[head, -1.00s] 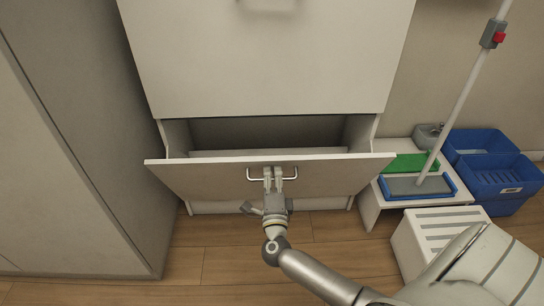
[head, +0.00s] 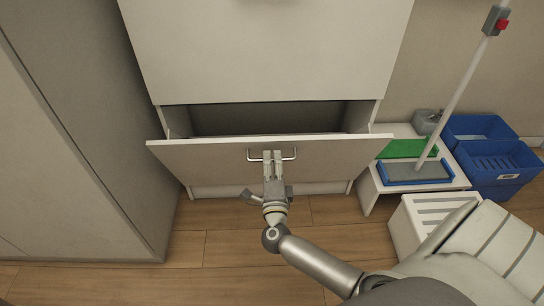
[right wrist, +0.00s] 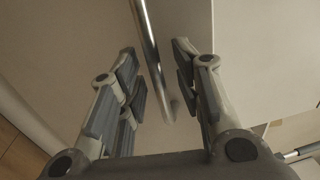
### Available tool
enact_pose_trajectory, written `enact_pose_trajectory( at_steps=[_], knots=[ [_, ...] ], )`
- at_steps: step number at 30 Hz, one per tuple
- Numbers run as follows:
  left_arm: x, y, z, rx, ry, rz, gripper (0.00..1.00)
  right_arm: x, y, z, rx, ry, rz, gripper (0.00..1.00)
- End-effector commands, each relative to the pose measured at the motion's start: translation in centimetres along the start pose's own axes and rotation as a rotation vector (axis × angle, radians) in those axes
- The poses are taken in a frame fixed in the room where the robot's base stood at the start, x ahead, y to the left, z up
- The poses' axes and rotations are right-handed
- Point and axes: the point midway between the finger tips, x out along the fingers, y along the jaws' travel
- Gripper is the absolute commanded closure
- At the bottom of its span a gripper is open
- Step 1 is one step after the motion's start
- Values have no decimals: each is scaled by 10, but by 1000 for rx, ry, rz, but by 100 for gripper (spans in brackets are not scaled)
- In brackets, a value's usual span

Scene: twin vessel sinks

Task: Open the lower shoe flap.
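The lower shoe flap (head: 215,164) is a pale panel in the middle of the head view. It is tilted outward, with a dark gap above it. Its metal bar handle (head: 291,154) is on its front near the top edge; the bar also shows in the right wrist view (right wrist: 149,45). My right gripper (head: 272,156) is at the handle. In the right wrist view my right gripper (right wrist: 158,80) has its fingers apart on either side of the bar, with gaps beside it. My left gripper is out of view.
The closed upper flap (head: 265,55) is above. A tall cabinet (head: 85,130) stands at left. At right are a low white bench (head: 368,190) with a blue tray and mop, blue bins (head: 495,165) and a white slatted stool (head: 408,235). Wooden floor (head: 235,240) is clear in front.

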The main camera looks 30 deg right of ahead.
Motion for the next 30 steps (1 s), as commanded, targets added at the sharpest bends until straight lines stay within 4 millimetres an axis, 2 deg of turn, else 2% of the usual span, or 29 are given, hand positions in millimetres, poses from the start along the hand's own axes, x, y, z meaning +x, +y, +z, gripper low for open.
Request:
enact_pose_trajectory(
  at_steps=[30],
  knots=[
    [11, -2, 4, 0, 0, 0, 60, -73, 3, 0, 0, 0, 2, 68]
  ],
)
